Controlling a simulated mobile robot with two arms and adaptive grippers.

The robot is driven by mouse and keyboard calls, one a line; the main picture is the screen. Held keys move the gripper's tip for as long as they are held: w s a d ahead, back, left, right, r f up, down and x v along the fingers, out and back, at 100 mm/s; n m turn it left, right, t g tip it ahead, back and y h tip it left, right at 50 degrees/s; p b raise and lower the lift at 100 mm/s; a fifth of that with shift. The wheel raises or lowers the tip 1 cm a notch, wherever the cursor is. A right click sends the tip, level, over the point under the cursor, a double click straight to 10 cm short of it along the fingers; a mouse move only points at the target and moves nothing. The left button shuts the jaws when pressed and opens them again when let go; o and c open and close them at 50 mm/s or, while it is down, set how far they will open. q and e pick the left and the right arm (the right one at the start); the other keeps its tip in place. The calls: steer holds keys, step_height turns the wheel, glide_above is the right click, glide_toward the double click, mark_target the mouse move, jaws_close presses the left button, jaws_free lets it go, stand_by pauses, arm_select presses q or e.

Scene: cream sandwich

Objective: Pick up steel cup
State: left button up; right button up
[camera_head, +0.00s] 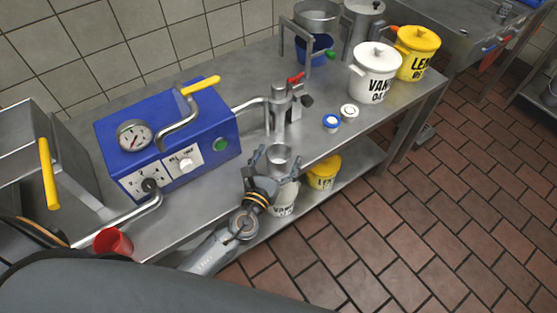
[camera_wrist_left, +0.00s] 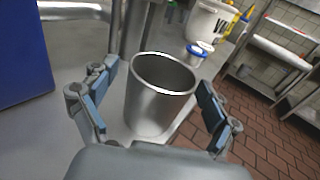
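The steel cup (camera_head: 279,157) stands upright at the front edge of the steel table, below the tap stand in the head view. In the left wrist view the cup (camera_wrist_left: 160,95) is large and central, open at the top, and looks empty. My left gripper (camera_head: 277,163) is open, with one finger on each side of the cup. In the left wrist view the fingers of my left gripper (camera_wrist_left: 158,88) show a gap to the cup on both sides. My right gripper is not in view.
A blue machine (camera_head: 165,140) with a gauge stands left of the cup. A steel tap stand (camera_head: 280,108) is just behind it. Small blue-and-white lids (camera_head: 331,122), a white pot (camera_head: 375,75) and a yellow pot (camera_head: 416,55) are to the right. A red cup (camera_head: 113,242) is at lower left.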

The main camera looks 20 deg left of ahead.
arm_select(q)
steer(key=c, duration=1.1)
steer(key=shift+r, duration=0.15)
